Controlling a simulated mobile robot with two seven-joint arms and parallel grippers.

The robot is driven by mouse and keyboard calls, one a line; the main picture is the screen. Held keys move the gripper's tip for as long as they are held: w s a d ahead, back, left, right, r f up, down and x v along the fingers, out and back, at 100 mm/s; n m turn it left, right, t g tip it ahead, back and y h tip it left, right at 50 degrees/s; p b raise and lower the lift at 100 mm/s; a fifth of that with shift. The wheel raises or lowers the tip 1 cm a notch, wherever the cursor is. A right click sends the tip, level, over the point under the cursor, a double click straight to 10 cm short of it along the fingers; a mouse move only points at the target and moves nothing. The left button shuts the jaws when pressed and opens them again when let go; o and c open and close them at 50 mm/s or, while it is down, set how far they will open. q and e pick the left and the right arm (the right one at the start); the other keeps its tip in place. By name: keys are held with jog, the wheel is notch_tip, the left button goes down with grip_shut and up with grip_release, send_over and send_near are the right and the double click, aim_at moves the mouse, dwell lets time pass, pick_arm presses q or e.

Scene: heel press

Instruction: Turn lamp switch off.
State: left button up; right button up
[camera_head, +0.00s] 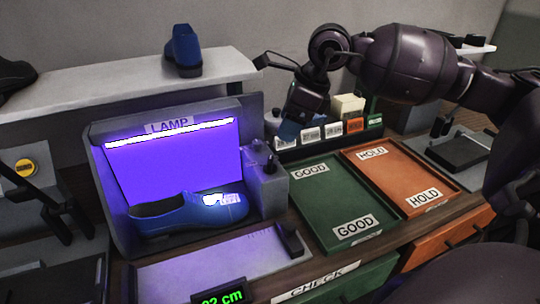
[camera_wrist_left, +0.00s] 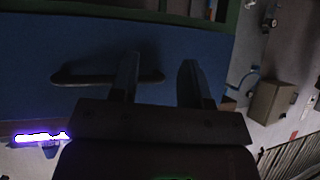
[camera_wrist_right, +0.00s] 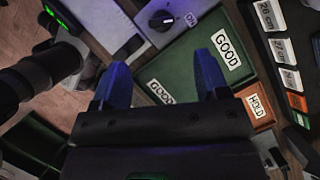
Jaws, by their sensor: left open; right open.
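The lamp (camera_head: 180,160) is a grey box marked LAMP, with a bright strip and a violet glow, so it is lit. A blue shoe (camera_head: 170,217) lies inside it. The switch box (camera_head: 268,190) stands on the lamp's right side with a dark knob on top. The right wrist view shows the round black switch knob (camera_wrist_right: 161,20) beside an ON label. My right gripper (camera_head: 289,131) is open and empty, above and right of the switch box, apart from it. My left gripper (camera_wrist_left: 158,64) is open and empty, facing a blue surface with a dark slot.
A green GOOD tray (camera_head: 318,197) and an orange HOLD tray (camera_head: 420,183) lie right of the lamp. A row of labelled blocks (camera_head: 333,129) stands behind them. Another blue shoe (camera_head: 183,52) sits on the shelf. A measuring plate (camera_head: 220,265) lies in front of the lamp.

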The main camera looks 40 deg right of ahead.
aim_at(269, 160)
jog(key=x, duration=1)
jog(key=shift+w+f+b, duration=0.15)
jog(key=shift+w+b, duration=0.05)
jog(key=shift+b, duration=0.2)
jog(key=c, duration=0.9)
